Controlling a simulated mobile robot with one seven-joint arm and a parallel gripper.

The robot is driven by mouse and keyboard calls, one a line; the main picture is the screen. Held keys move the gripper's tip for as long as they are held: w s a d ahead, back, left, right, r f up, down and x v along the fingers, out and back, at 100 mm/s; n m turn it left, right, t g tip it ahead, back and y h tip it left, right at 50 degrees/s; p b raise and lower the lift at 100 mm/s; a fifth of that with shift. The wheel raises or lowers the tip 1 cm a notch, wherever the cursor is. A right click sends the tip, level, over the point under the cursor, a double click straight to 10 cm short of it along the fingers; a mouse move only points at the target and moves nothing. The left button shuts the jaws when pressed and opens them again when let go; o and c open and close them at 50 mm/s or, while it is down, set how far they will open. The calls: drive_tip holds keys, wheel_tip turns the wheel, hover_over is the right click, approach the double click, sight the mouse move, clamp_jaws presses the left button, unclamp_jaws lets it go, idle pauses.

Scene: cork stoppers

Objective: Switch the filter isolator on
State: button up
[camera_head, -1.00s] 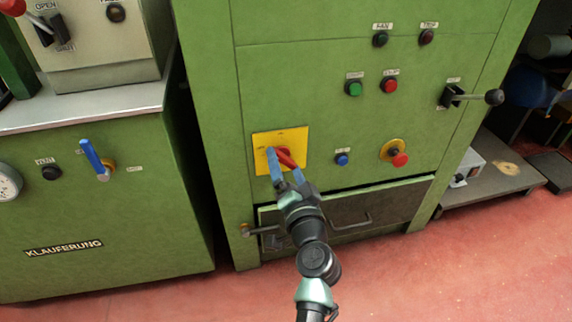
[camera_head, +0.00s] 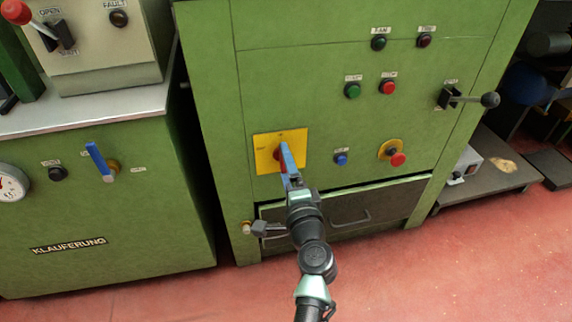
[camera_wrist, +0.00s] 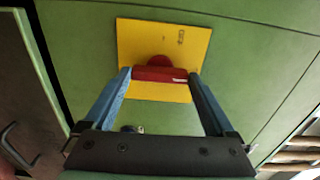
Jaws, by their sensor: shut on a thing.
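The filter isolator is a yellow plate (camera_head: 262,153) with a red rotary handle (camera_head: 277,161) on the green cabinet front. My gripper (camera_head: 286,160) is at the handle, with its blue fingers covering part of it in the head view. In the wrist view, the red handle (camera_wrist: 160,74) lies between the two fingertips (camera_wrist: 162,77) and spans from one to the other, so my gripper is shut on it. The handle looks close to upright in the head view. The small labels on the plate are too small to read.
A blue push button (camera_head: 341,159) and a red mushroom button (camera_head: 397,159) sit right of the isolator. A black lever (camera_head: 468,97) sticks out farther right. Below is a dark drawer (camera_head: 385,207) with a handle. A blue lever (camera_head: 100,160) is on the left machine.

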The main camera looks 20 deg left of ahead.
drive_tip(key=shift+f, duration=0.1)
idle(0.4)
drive_tip(key=o, duration=1.1)
drive_tip(key=shift+c, duration=0.2)
drive_tip(key=shift+s+d, duration=0.1)
drive_tip(key=p+v, duration=0.3)
drive_tip(key=v, duration=1)
drive_tip(key=shift+p, duration=0.35)
